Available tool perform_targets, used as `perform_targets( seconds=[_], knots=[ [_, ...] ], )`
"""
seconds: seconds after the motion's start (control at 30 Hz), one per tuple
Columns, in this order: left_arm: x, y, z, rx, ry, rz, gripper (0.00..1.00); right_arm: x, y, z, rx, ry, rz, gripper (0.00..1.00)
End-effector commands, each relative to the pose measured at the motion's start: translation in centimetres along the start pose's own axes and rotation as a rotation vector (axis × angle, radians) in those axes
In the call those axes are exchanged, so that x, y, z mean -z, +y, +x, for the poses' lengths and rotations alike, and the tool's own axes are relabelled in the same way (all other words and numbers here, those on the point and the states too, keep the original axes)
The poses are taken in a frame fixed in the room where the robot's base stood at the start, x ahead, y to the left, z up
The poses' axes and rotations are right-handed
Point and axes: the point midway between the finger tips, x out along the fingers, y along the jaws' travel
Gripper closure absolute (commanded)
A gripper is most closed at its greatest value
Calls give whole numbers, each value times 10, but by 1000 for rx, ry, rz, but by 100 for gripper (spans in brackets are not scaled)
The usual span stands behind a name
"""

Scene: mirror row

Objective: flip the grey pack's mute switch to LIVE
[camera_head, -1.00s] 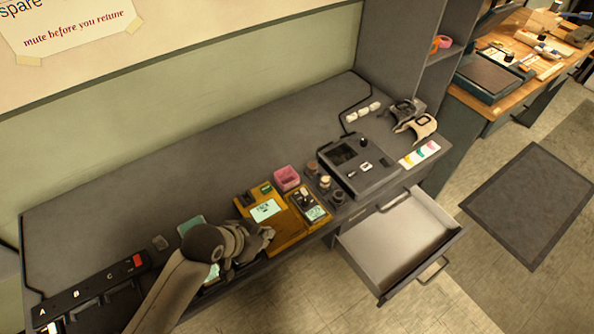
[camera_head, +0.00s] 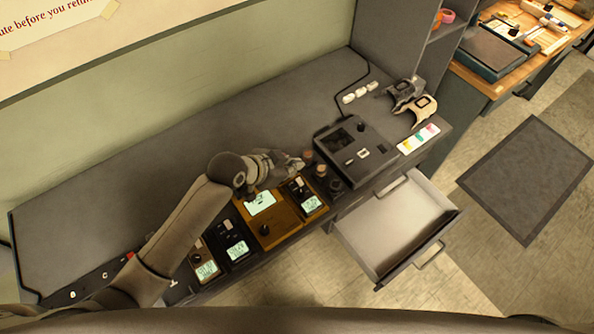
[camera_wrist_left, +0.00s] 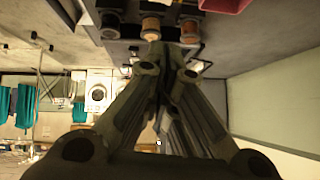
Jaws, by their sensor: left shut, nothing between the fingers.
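Several small packs with lit screens stand along the bench's front edge. One pack (camera_head: 205,266) is at the left, and a black one (camera_head: 234,248) is beside it. Another dark pack (camera_head: 309,203) sits at the right of a yellow unit (camera_head: 283,220) with its own lit screen. I cannot tell for sure which is the grey pack, nor read any mute switch. My left gripper (camera_head: 297,162) is shut and empty above the bench, just behind the right-hand pack. In the left wrist view its fingers (camera_wrist_left: 171,42) meet, pointing towards short round knobs (camera_wrist_left: 151,29). My right gripper is out of view.
A dark console (camera_head: 353,154) stands right of the knobs. An open drawer (camera_head: 395,228) juts out below it. Headsets (camera_head: 412,103) and a colour card (camera_head: 418,138) lie at the right end. A pink box (camera_wrist_left: 225,4) shows in the wrist view.

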Motion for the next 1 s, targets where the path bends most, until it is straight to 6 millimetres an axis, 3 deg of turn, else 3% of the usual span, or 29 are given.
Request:
perform_targets(
  seconds=[0.23, 0.3, 0.6, 1.0],
  knots=[
    [1, 1, 35, -1, 0, -2, 100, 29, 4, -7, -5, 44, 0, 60],
    [-8, 0, 42, -1, -4, -2, 100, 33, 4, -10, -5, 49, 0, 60],
    [-26, 0, 60, 0, 0, -1, 100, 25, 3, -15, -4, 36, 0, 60],
    [-29, 0, 62, 1, 0, 0, 100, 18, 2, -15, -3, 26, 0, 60]
  ],
)
